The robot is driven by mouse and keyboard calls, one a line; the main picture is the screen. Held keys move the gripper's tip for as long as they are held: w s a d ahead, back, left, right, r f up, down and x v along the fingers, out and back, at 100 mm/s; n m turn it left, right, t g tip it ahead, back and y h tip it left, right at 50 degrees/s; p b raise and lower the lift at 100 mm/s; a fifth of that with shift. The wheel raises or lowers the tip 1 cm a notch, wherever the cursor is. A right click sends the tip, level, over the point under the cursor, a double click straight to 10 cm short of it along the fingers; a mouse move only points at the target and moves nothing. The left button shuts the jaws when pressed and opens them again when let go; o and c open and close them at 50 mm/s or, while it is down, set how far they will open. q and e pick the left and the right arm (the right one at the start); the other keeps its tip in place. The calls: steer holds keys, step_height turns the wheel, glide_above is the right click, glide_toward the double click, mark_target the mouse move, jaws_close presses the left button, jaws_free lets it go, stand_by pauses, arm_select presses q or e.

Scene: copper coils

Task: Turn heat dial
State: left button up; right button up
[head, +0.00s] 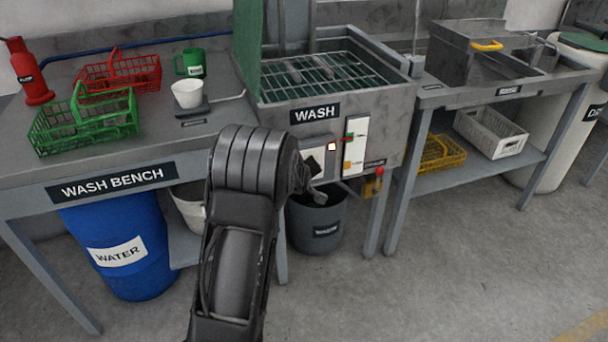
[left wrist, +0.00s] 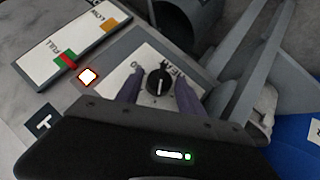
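In the left wrist view the heat dial (left wrist: 159,84) is a round black knob with a pale pointer line, on a white plate (left wrist: 150,112) with partly covered lettering. My left gripper (left wrist: 157,80) is open. Its two fingers stand on either side of the dial, with a gap showing on both sides. In the head view my left arm reaches to the front of the wash unit (head: 385,115), and its gripper (head: 305,180) is at the control panel. The arm hides much of the panel, and the dial is not clear there. My right gripper is not in view.
A lit square indicator (left wrist: 88,76) and a FULL/LOW gauge strip (left wrist: 72,50) are beside the dial plate. A red knob (head: 379,171) sits at the panel's right. A grey bin (head: 318,215) stands below. A blue water barrel (head: 115,235) is under the bench.

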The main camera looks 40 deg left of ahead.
arm_select(q)
steer(key=shift+o, duration=1.2)
steer(key=p+v, duration=0.2)
steer(key=v, duration=0.5)
steer(key=shift+s+d+r, duration=0.15)
steer(key=shift+s, duration=0.2)
